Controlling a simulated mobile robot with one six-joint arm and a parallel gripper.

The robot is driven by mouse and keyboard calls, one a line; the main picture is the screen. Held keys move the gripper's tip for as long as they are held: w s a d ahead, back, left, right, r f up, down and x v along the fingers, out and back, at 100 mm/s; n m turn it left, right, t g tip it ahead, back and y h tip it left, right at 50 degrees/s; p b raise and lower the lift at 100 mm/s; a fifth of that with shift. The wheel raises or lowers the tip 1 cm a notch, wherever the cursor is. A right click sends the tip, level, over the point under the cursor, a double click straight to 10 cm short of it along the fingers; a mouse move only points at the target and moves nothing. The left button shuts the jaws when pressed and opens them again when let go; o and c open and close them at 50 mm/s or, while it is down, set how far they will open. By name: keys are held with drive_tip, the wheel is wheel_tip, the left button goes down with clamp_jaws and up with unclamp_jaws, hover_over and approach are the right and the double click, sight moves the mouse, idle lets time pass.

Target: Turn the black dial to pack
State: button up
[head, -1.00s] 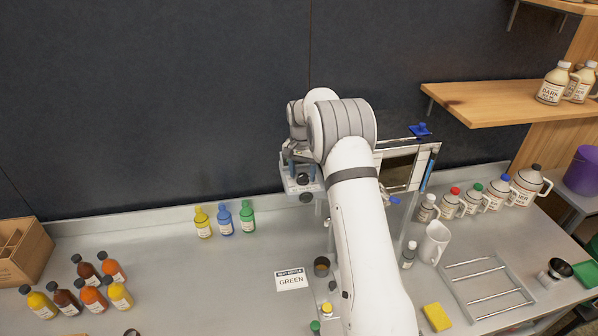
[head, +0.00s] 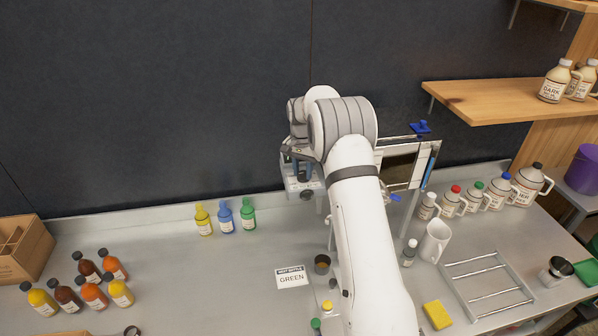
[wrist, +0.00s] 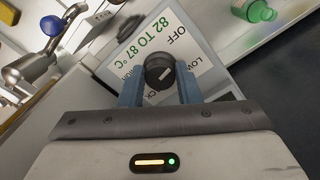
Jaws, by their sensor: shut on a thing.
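The black dial (wrist: 158,73) sits on a white label panel (wrist: 205,52) in the wrist view. The dial has a pale pointer line running diagonally. The panel reads "82 TO 87 °C", "OFF" and "LOW"; another word ending in "CK" is partly covered. My gripper (wrist: 160,86) has its two blue fingers on either side of the dial and is shut on it. In the head view, my gripper (head: 303,173) is at the evaporator's control box (head: 291,186), left of my arm, and hides the dial.
A blue valve handle (wrist: 52,26) and metal pipe lie left of the panel. A green-capped bottle (wrist: 260,11) is at upper right. In the head view, yellow, blue and green bottles (head: 226,218) stand left of the box. A "GREEN" card (head: 291,278) lies in front.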

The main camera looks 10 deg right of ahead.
drive_tip(key=m, duration=0.1)
drive_tip(key=m+b, duration=0.1)
drive_tip(key=m, duration=0.1)
drive_tip(key=m+b, duration=0.1)
drive_tip(key=m, duration=0.1)
drive_tip(key=shift+w+d+r, duration=0.15)
drive_tip(key=shift+w+d, duration=0.05)
drive_tip(key=shift+w, duration=0.05)
drive_tip(key=m+b, duration=0.1)
drive_tip(key=m, duration=0.5)
drive_tip(key=shift+b, duration=0.4)
drive_tip(key=m, duration=0.6)
drive_tip(key=shift+d+m+b, duration=0.1)
drive_tip(key=shift+m+b, duration=0.2)
drive_tip(key=shift+b, duration=0.1)
drive_tip(key=m, duration=0.4)
drive_tip(key=shift+y, duration=0.3)
drive_tip(key=shift+s+f+m, duration=0.1)
drive_tip(key=shift+f+m, duration=0.1)
drive_tip(key=shift+m, duration=0.5)
drive_tip(key=shift+f, duration=0.1)
drive_tip(key=o, duration=0.9)
drive_tip(key=shift+s, duration=0.1)
drive_tip(key=shift+c, duration=0.2)
drive_tip(key=shift+o, duration=0.6)
